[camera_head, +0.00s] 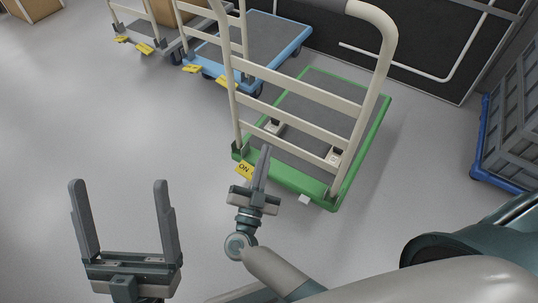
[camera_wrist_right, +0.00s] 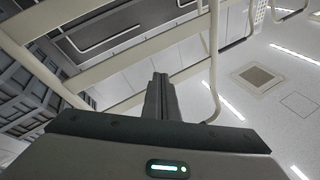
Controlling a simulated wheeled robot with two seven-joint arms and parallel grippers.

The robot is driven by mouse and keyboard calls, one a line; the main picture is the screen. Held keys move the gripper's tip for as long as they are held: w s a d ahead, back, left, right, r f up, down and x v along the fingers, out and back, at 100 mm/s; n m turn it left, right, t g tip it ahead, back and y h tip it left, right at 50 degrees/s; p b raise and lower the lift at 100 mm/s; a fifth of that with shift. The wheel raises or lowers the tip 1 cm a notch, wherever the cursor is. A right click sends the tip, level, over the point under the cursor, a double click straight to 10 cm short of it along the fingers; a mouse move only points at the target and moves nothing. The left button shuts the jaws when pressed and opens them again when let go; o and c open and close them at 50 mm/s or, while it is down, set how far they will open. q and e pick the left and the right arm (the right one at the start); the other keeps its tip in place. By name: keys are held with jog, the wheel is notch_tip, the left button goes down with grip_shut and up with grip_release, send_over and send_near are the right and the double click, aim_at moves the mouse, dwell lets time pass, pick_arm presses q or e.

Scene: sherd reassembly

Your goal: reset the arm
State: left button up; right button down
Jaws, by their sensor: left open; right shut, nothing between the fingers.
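My left gripper (camera_head: 122,215) is at the lower left of the head view, with its two fingers wide apart and nothing between them. My right gripper (camera_head: 263,165) is near the middle of the head view, in front of the near end of the green cart. Its fingers are closed together and hold nothing. The right wrist view also shows the right gripper (camera_wrist_right: 160,82) with its fingers together, pointing up against the cart's rails. No sherds are in view.
A green platform cart (camera_head: 312,187) with a cream handle (camera_head: 385,60) stands just beyond my right gripper. A blue cart (camera_head: 270,30) stands behind it. A grey crate (camera_head: 515,120) on a blue base is at the right. The grey floor at left is clear.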

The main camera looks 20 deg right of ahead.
jog(key=shift+s+d+r, duration=0.1)
jog(key=shift+r, duration=0.2)
dwell(0.4)
